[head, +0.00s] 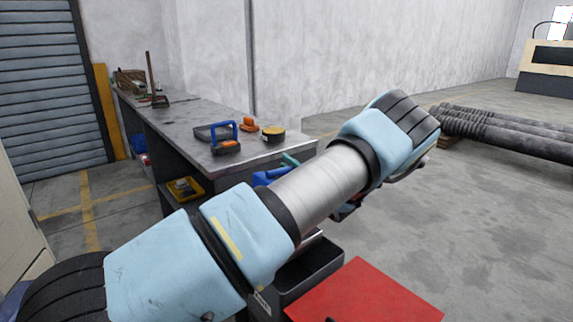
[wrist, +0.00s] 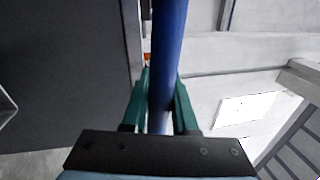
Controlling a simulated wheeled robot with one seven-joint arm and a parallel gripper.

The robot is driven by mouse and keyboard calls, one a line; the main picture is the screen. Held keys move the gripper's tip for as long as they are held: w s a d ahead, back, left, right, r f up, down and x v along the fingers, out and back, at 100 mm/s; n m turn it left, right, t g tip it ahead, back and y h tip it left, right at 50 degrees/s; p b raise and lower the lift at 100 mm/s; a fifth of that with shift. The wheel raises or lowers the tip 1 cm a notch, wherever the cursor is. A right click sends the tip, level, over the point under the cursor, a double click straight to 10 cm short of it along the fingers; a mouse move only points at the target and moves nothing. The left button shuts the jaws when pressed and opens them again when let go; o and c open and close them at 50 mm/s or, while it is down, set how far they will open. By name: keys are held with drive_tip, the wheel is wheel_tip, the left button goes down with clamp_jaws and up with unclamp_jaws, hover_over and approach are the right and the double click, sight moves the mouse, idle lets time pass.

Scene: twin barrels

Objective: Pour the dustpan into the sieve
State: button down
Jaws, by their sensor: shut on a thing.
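My gripper (wrist: 160,98) has its green fingers shut on a blue handle (wrist: 168,45), which runs up out of the wrist view. I take it for the dustpan's handle, but no pan shows there. In the head view, my arm hides most of the gripper; a green finger (head: 290,160) and a bit of blue (head: 266,178) show by the bench's near corner. I cannot tell whether the pan holds anything. A round dark piece with a yellowish top (head: 273,134) stands near the bench's end; I cannot tell whether it is the sieve.
The long grey workbench (head: 190,118) carries a dark tray (head: 206,132), a blue-framed item (head: 226,147), a small orange item (head: 249,124) and tools at the far end. A yellow bin (head: 185,188) sits below. A red surface (head: 362,292) is in front. Ribbed pipes (head: 510,133) lie right.

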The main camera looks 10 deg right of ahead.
drive_tip(key=d+f+m, duration=0.1)
drive_tip(key=w+d+f+m+h+b, duration=0.1)
drive_tip(key=m, duration=0.1)
drive_tip(key=shift+w+d+f, duration=0.1)
drive_tip(key=shift+d+f, duration=0.1)
drive_tip(key=shift+f, duration=0.05)
idle(0.9)
idle(1.1)
drive_tip(key=shift+r+n+g+y+b, duration=0.15)
drive_tip(key=shift+r+n+y+b, duration=0.5)
drive_tip(key=shift+n, duration=0.9)
drive_tip(key=shift+r+n+g+y+b, duration=0.2)
drive_tip(key=shift+n+b, duration=0.8)
drive_tip(key=shift+n, duration=0.6)
drive_tip(key=shift+r+n+g+y+b, duration=0.15)
drive_tip(key=shift+r+n+y+b, duration=0.25)
drive_tip(key=shift+n+b, duration=0.8)
drive_tip(key=shift+n+p, duration=0.35)
